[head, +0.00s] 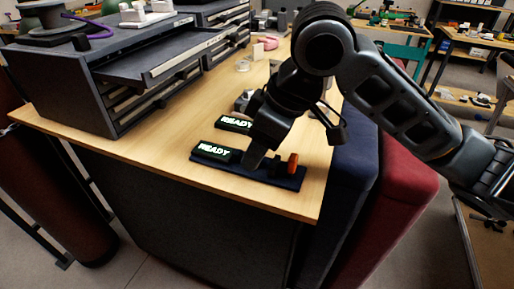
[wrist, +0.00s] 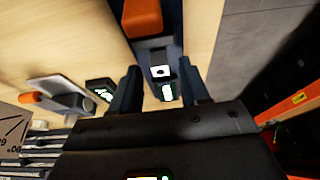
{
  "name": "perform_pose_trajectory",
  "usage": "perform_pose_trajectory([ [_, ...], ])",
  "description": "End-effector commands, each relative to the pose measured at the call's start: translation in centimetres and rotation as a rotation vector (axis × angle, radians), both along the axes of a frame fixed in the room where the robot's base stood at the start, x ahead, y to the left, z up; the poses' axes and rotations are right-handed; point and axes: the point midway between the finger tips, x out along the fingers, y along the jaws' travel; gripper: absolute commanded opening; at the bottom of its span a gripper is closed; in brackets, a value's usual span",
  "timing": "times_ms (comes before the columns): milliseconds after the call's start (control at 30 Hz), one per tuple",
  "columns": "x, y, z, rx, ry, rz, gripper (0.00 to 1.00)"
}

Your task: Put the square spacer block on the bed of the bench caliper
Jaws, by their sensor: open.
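The near bench caliper (head: 283,182) has a dark blue base, an orange knob and a lit READY display. It lies near the front edge of the bench. My gripper (head: 255,160) is low over its middle. In the wrist view my gripper (wrist: 160,88) is open, one finger on each side of the caliper (wrist: 178,40). A small pale square piece with a dark round centre (wrist: 160,72) sits between the fingers and looks like the spacer block. It appears to be on the caliper's bed; contact is not clear. My gripper hides it in the head view.
A second device with a READY display (head: 234,123) lies just behind; its orange part (wrist: 45,100) shows in the wrist view. A grey drawer cabinet (head: 60,85) with an open drawer stands at left. The wooden bench top (head: 150,143) is clear at front left.

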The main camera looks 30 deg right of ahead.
Motion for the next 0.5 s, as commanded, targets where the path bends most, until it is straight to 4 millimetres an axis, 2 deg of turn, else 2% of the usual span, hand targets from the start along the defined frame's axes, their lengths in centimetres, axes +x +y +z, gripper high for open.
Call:
perform_pose_trajectory([
  [300, -1.9, -1.3, 5.8, 0.0, -0.003, 0.001, 0.45],
  [500, -3.0, -2.1, 8.9, -0.001, -0.003, 0.0, 0.45],
])
